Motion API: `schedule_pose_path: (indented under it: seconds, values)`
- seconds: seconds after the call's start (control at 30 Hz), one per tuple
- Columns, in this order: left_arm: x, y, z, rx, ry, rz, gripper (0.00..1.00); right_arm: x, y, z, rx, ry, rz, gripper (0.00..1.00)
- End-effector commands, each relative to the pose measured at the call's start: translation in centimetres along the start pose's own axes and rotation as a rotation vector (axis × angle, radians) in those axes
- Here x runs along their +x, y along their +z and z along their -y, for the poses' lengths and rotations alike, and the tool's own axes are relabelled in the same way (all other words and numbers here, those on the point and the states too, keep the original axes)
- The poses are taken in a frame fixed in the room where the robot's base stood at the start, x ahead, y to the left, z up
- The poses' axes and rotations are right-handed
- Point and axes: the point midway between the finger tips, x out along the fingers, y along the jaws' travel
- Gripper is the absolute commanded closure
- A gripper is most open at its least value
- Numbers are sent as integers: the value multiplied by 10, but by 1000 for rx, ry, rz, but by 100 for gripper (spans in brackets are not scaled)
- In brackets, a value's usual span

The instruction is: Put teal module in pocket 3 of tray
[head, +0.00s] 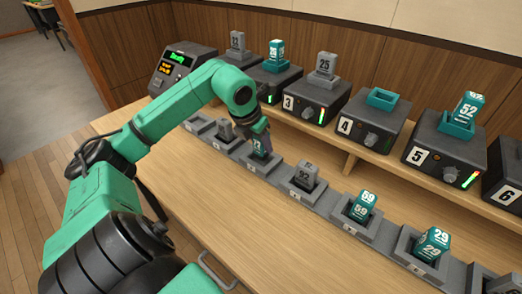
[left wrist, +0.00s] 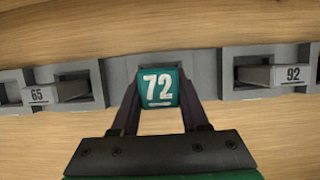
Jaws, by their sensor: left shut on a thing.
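The teal module marked 72 (head: 259,147) is held between the fingers of my left gripper (head: 257,133). In the left wrist view the module (left wrist: 158,88) fills the gap between the two fingers, its number facing the camera. It stands upright at the third pocket from the left of the long grey tray (head: 278,176). Its lower end is hidden by the pocket's front edge, and I cannot tell how deep it sits. My right gripper is not in view.
Grey modules 65 (left wrist: 38,95) and 92 (head: 304,174) stand in the neighbouring pockets. Teal modules 59 (head: 362,207) and 29 (head: 432,243) stand further right. The leftmost pocket (head: 198,124) looks empty. Numbered black fader boxes (head: 312,98) line the raised shelf behind.

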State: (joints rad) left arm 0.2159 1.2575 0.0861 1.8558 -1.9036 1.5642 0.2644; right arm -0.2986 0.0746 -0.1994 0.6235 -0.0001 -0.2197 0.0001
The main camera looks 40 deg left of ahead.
Motion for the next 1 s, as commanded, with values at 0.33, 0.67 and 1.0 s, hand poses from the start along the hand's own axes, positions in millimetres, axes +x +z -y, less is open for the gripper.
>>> schedule_pose_path:
  seconds: [0.33,0.67,1.0]
  values:
    - [20,-8,0,0,1,-1,100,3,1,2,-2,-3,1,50]
    - [23,-10,0,0,0,-3,26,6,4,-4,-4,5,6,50]
    - [2,-8,-1,2,4,0,26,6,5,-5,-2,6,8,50]
